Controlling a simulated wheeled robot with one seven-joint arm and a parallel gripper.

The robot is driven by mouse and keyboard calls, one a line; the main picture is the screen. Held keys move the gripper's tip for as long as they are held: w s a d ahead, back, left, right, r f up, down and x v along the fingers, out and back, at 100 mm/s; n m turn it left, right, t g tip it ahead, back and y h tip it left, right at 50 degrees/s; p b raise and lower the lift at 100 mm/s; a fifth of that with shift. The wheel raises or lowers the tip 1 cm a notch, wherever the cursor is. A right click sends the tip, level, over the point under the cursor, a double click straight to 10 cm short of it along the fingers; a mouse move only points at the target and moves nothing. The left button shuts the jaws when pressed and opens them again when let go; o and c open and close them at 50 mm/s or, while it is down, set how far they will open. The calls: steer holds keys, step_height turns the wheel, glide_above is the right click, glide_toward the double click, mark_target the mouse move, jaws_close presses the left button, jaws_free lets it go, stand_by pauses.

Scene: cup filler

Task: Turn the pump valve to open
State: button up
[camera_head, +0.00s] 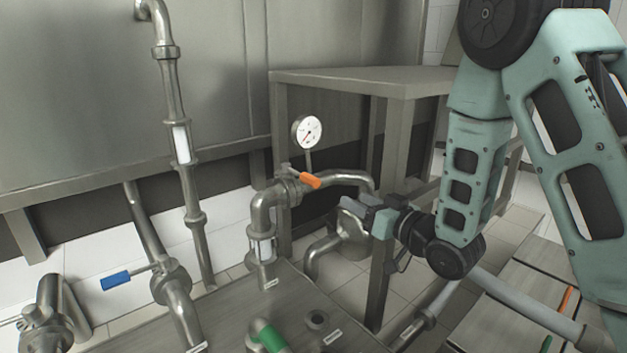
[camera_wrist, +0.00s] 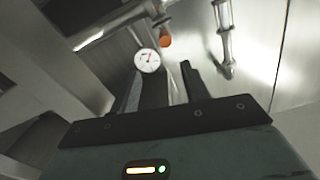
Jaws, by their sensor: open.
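A valve with an orange lever handle (camera_head: 310,180) sits on the bent steel pipe below the round gauge. No readable label shows which valve is the pump valve. The orange handle end also shows in the wrist view (camera_wrist: 165,41), above and beyond my fingertips. My gripper (camera_head: 352,206) is to the right of and lower than the orange handle, apart from it, beside the pipe. In the wrist view my gripper (camera_wrist: 160,82) has its two dark fingers spread, with nothing between them.
A round white gauge (camera_head: 307,132) stands above the orange handle. A blue-handled valve (camera_head: 116,280) is at the left and a green handle (camera_head: 268,336) at the bottom. A steel table (camera_head: 350,80) with legs stands behind my gripper. Steel pipes crowd the area.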

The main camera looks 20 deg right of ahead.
mark_target(319, 180)
steer(key=p+x, duration=0.5)
steer(key=x, duration=0.8)
steer(key=shift+w+a+r, duration=0.2)
steer(key=shift+w+a, duration=0.05)
steer(key=shift+w, duration=0.1)
steer(key=shift+w+a+f+p, duration=0.15)
steer(key=shift+w+a+p, duration=0.15)
steer(key=shift+w, duration=0.35)
